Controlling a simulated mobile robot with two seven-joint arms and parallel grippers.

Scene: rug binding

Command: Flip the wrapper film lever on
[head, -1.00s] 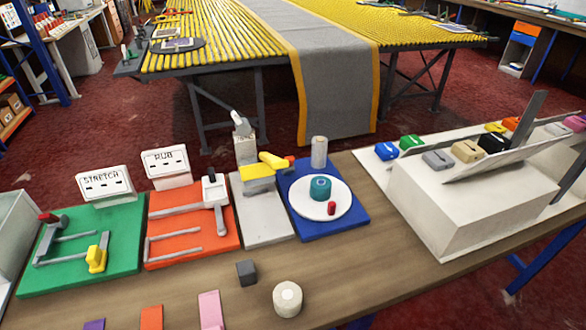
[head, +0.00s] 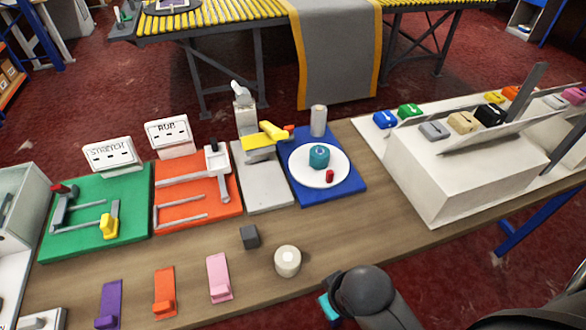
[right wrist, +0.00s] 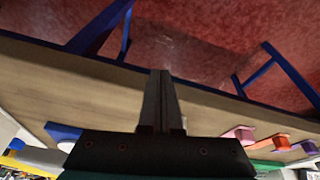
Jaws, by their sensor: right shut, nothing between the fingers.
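The wrapper station is a blue board (head: 350,190) at the table's middle right. It carries a round white turntable (head: 304,174) with a teal roll (head: 319,157) on it. A small red piece (head: 329,176) stands by the turntable's front edge. A pale upright cylinder (head: 318,121) stands at the back of the board. I cannot tell which part is the film lever. My right gripper (right wrist: 160,78) is shut and empty in the right wrist view, by the table edge and apart from the station. My left gripper is not in view.
A grey board (head: 262,190) with a yellow-headed device (head: 262,138) stands left of the wrapper, then orange (head: 222,207) and green (head: 78,242) boards. A dark cube (head: 249,237) and a cream roll (head: 287,261) lie in front. A white sloped box (head: 470,175) stands right. Bare wood lies between.

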